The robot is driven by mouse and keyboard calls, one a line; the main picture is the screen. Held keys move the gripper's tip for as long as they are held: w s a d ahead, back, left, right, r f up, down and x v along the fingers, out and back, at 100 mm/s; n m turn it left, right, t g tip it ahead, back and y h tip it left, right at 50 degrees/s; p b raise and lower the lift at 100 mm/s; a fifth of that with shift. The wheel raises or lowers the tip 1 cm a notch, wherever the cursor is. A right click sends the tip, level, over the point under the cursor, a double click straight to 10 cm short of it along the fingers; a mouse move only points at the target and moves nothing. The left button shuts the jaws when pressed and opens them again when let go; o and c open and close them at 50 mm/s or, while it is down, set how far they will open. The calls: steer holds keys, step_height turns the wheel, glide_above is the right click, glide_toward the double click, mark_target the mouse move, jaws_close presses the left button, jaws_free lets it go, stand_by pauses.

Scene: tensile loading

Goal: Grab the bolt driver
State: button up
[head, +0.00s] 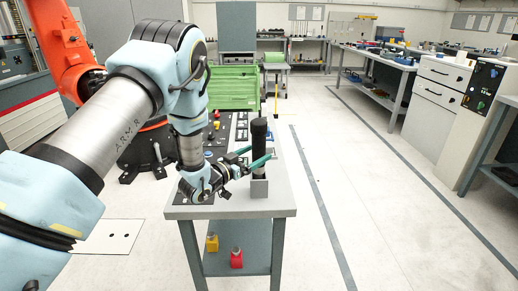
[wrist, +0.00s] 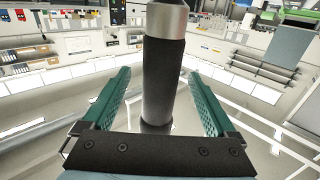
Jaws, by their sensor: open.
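The bolt driver (head: 259,146) is a dark upright cylinder standing in a grey holder (head: 259,188) at the near right corner of the table. In the wrist view the bolt driver (wrist: 163,78) shows a black sleeve with a metal collar above it, upright between the fingers. My gripper (head: 256,158) reaches it from the left with its green fingers level. In the wrist view my gripper (wrist: 161,95) is open, one finger on each side of the driver, with visible gaps on both sides.
The grey table (head: 228,210) carries a dark panel with knobs left of the driver. A green crate (head: 234,88) is behind. A yellow item (head: 212,242) and a red item (head: 236,258) sit on the lower shelf. An orange robot arm (head: 66,45) stands at left. Floor at right is clear.

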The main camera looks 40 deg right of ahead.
steer(key=shift+w+d, duration=0.15)
steer(key=shift+d, duration=0.95)
jaws_close()
steer(key=shift+r, duration=0.15)
